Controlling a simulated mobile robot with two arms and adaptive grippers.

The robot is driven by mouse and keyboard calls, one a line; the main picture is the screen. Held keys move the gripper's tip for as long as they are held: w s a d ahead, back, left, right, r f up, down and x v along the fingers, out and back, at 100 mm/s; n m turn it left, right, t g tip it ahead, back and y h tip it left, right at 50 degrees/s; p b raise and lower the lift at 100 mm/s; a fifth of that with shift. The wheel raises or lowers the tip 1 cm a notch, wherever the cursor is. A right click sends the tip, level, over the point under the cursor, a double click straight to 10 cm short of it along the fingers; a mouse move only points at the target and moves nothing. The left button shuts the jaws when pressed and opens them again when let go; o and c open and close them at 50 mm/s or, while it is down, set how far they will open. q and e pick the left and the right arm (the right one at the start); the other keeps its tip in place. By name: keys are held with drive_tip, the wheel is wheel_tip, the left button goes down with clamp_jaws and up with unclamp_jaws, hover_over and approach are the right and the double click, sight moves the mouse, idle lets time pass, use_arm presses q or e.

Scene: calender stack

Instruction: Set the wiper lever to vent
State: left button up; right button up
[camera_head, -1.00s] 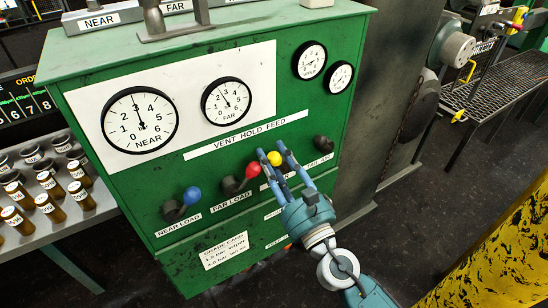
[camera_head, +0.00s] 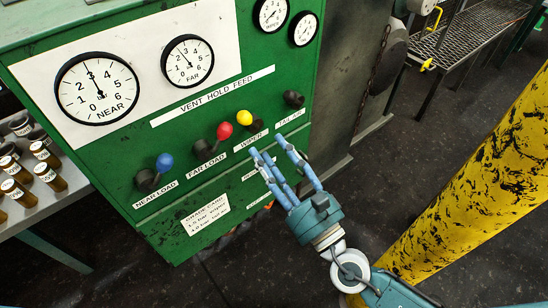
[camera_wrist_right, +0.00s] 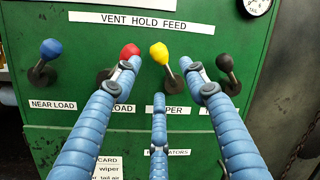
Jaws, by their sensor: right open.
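The wiper lever has a yellow knob (camera_head: 244,117) and stands on the green panel (camera_head: 290,75) above the WIPER label. Its knob leans up and left of its dark pivot, toward the VENT end of the VENT HOLD FEED strip (camera_head: 213,95). My left gripper is not in view.
The red-knobbed far load lever (camera_head: 225,131) is just left of the wiper lever, and the blue-knobbed near load lever (camera_head: 164,162) is further left. A black tail lever (camera_head: 294,98) stands to the right. A yellow column (camera_head: 490,170) is at the right.

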drive_tip(key=shift+s+d+f, duration=0.1)
drive_tip(key=shift+s+d, duration=0.15)
drive_tip(key=shift+s, duration=0.25)
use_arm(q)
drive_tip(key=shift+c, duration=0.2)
